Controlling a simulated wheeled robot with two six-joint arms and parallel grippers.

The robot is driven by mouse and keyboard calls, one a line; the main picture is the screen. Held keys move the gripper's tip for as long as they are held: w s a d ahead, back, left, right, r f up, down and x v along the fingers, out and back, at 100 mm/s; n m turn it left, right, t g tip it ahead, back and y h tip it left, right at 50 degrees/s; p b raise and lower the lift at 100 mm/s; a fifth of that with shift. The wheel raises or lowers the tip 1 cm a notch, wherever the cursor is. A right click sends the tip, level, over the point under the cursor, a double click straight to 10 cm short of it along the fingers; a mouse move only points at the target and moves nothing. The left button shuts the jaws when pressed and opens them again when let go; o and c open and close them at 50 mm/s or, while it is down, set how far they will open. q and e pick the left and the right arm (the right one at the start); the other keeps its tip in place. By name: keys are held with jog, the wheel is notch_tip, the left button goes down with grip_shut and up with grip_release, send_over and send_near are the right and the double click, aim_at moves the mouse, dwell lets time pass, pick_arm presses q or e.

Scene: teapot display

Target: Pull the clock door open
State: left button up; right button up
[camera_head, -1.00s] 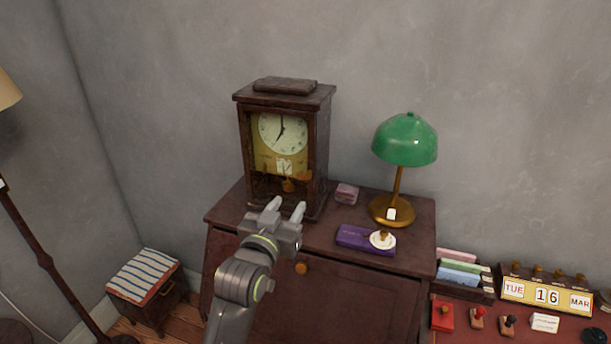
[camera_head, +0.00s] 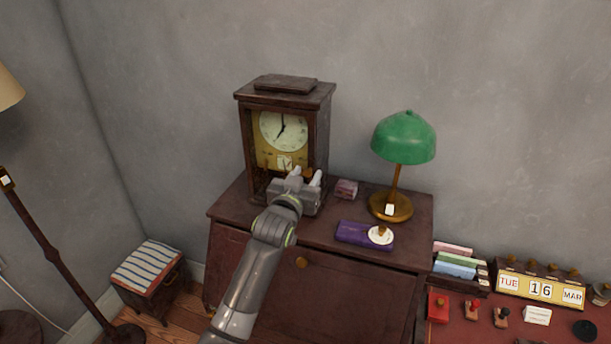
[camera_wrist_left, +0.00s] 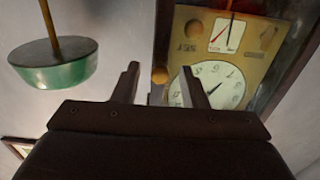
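The dark wooden clock (camera_head: 285,84) stands upright on a cabinet, its white dial (camera_head: 283,131) behind a framed front door that looks shut. My left gripper (camera_head: 306,175) is in front of the clock's lower right part and hides some of it. In the left wrist view the picture is upside down; the left gripper (camera_wrist_left: 162,80) has its two fingers apart. A small brass knob (camera_wrist_left: 160,75) at the door's edge shows between the fingertips, apart from both; its depth relative to them is hard to tell. The dial (camera_wrist_left: 218,88) is also there. My right gripper is out of view.
A green-shaded lamp (camera_head: 404,138) stands on the cabinet right of the clock. A small pink box (camera_head: 346,189) and a purple box (camera_head: 362,234) lie near it. A striped stool (camera_head: 148,268) is at the lower left. The cabinet top (camera_head: 232,205) is clear at left.

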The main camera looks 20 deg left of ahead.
pick_arm(q)
grip_shut()
jog(key=shift+s+f, duration=0.1)
dwell(0.4)
